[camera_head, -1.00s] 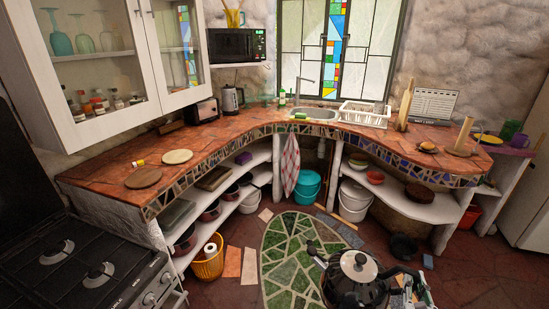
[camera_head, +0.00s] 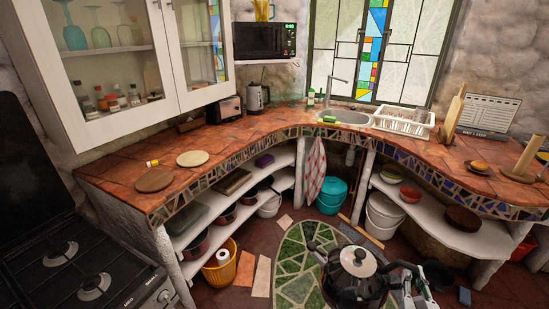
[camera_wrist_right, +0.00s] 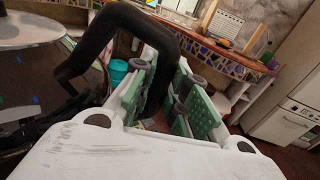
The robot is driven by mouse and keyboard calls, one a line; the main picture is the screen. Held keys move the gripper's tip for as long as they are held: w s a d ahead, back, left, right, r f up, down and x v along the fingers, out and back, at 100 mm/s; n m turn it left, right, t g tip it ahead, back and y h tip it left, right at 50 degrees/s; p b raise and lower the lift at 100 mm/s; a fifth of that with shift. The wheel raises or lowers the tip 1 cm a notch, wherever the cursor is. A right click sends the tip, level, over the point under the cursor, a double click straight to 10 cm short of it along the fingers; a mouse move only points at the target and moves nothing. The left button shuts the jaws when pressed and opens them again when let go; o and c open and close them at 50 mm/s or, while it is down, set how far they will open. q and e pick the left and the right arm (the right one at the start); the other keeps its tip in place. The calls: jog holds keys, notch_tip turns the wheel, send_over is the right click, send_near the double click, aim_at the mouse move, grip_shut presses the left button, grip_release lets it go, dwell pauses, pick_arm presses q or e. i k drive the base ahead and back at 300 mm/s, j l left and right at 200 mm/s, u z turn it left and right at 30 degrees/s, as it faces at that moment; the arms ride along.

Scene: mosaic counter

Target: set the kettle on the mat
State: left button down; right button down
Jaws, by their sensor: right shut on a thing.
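A black kettle (camera_head: 355,275) with a steel lid and black knob is held up in front of me at the bottom of the head view. My right gripper (camera_head: 413,283) is shut on its black handle (camera_wrist_right: 130,30), which passes between the green finger pads in the wrist view. Two round mats lie flat on the tiled counter at the left: a dark brown one (camera_head: 154,180) and a paler one (camera_head: 192,158). I cannot tell which is the task's mat. Both are bare, and the kettle is well apart from them. My left gripper is not in view.
The counter (camera_head: 225,140) curves from the left to the right. A small yellow-capped item (camera_head: 152,163) lies near the mats. A toaster (camera_head: 224,109) and an electric kettle (camera_head: 257,97) stand farther back.

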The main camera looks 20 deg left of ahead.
aim_at(160, 176)
jog(key=i+u, duration=0.3)
jog(key=i, duration=0.2)
jog(key=i+u, duration=0.25)
jog(key=i, duration=0.3)
jog(key=u, duration=1.95)
